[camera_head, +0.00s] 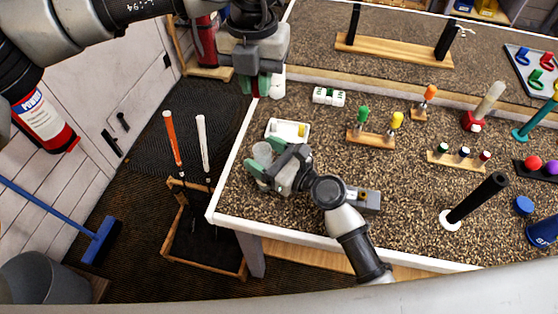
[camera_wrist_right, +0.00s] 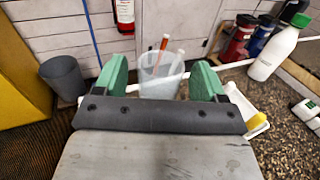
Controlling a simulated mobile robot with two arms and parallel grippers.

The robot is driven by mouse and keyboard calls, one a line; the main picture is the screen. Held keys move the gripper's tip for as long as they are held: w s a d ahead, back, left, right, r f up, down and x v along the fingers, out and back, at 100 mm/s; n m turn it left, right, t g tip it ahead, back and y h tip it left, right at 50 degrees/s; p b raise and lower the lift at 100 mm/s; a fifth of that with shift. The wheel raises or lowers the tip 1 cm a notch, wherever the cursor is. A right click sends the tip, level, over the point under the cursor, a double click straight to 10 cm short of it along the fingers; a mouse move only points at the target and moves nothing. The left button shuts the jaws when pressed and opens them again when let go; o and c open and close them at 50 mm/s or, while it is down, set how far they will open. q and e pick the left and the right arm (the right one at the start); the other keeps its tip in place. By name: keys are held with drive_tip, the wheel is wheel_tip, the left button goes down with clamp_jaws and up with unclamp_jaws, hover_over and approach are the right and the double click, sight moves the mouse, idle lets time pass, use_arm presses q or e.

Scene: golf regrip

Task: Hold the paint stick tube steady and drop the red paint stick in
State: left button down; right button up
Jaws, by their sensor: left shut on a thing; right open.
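The paint stick tube (camera_head: 263,151) is a clear cup standing near the table's left edge. In the right wrist view the tube (camera_wrist_right: 160,86) sits between my right gripper's green fingers, with gaps showing on both sides. My right gripper (camera_head: 260,165) is open around it, low over the table. My left gripper (camera_head: 258,85) is higher, above the table's left edge and farther back than the tube. It is shut on the red paint stick (camera_head: 255,91), of which only a short dark red piece shows below the fingers.
A white tray with a yellow item (camera_head: 288,130) lies just behind the tube. A white bottle (camera_head: 278,82) stands near my left gripper. Orange and yellow-handled tools on wooden blocks (camera_head: 371,138) are to the right. Golf clubs (camera_head: 171,138) stand in a floor box left of the table.

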drive_tip(key=shift+w+a, duration=0.2)
drive_tip(key=c, duration=1)
use_arm(q)
drive_tip(key=shift+f, duration=0.1)
wheel_tip(320, 180, down, 14)
drive_tip(key=n, duration=0.9)
drive_tip(key=shift+f, duration=0.15)
